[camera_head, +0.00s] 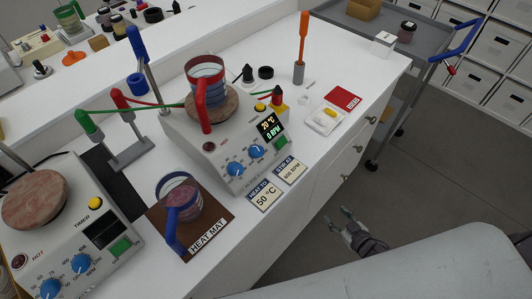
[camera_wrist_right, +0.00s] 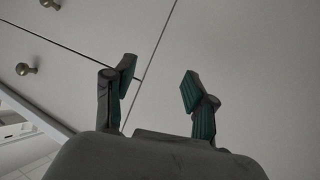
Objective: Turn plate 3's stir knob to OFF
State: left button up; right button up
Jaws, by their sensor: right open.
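A hot plate (camera_head: 200,140) stands mid-counter with two blue knobs, a left one (camera_head: 236,168) and a right one (camera_head: 257,152). Its display (camera_head: 269,127) appears to read 20 °C and 0 RPM. A red-handled glass vessel (camera_head: 206,80) stands on its round top. A second hot plate (camera_head: 65,225) at the left has two blue knobs, (camera_head: 47,287) and (camera_head: 81,262); its display is dark. I cannot read a plate number on either. My right gripper (camera_head: 341,217) is open and empty, beside the counter front and away from the knobs. It also shows in the wrist view (camera_wrist_right: 158,74), facing cabinet fronts.
A heat mat (camera_head: 222,212) with a blue-handled mug (camera_head: 180,212) lies between the plates. Two cards (camera_head: 264,194) lie before the middle plate. Drawer handles (camera_head: 345,178) stick out from the counter front. A grey cart (camera_head: 380,30) stands at the back right.

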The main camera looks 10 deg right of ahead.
jog(key=w+a+r+n+y, duration=0.1)
jog(key=w+r+n+y, duration=0.1)
jog(key=r, duration=0.5)
jog(key=w+a+r+n+t+y, duration=0.1)
jog(key=r+y, duration=0.3)
jog(key=r, duration=0.4)
jog(key=w+a+r+n+y, duration=0.2)
jog(key=a+r+n+y, duration=0.1)
jog(key=r, duration=0.4)
jog(key=shift+w+a+r+n+t+b, duration=0.1)
jog(key=shift+w+r+n+t+b, duration=0.2)
jog(key=shift+w+n+t+b, duration=0.15)
jog(key=n+g+y, duration=0.4)
jog(key=n+g, duration=0.1)
jog(key=n, duration=0.1)
send_near(262, 153)
jog(key=v, duration=0.5)
jog(key=shift+t, duration=0.25)
jog(key=p+x, duration=0.3)
jog(key=x, duration=1)
jog(key=shift+a+f, duration=0.1)
jog(key=shift+w+a+f, duration=0.1)
jog(key=shift+w+a, duration=0.1)
jog(key=shift+a, duration=0.25)
